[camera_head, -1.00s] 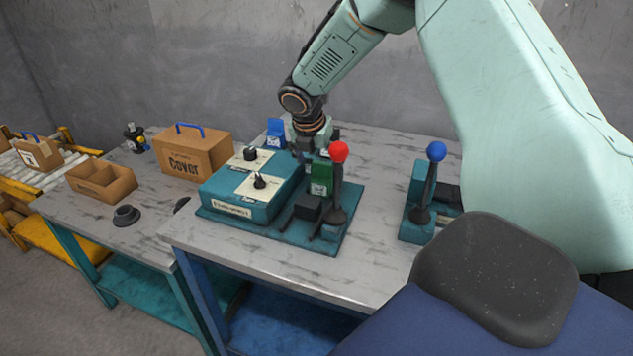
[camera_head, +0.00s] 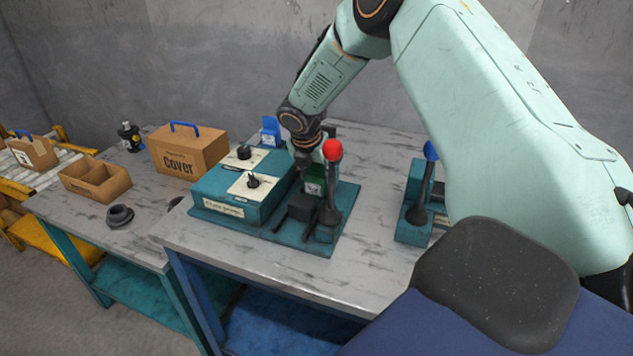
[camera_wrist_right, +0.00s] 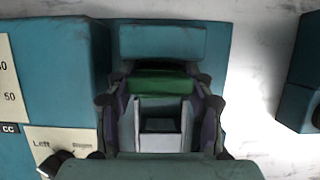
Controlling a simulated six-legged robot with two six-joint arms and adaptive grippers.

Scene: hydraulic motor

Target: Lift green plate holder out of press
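The green plate holder (camera_head: 314,187) stands in the teal press with the red-knobbed lever (camera_head: 333,152). My right gripper (camera_head: 306,165) points down at the holder from above and partly hides it. In the right wrist view, the holder's green part (camera_wrist_right: 162,83) lies between the two spread fingers of my right gripper (camera_wrist_right: 160,112). A pale grey part with a dark square recess (camera_wrist_right: 160,143) also lies between them. The fingers look open, with narrow gaps beside the green part; contact is not clear. My left gripper is not in view.
A teal control box with dials (camera_head: 238,190) sits directly left of the press. A blue holder (camera_head: 270,131) stands behind. A second press with a blue knob (camera_head: 430,150) is at right.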

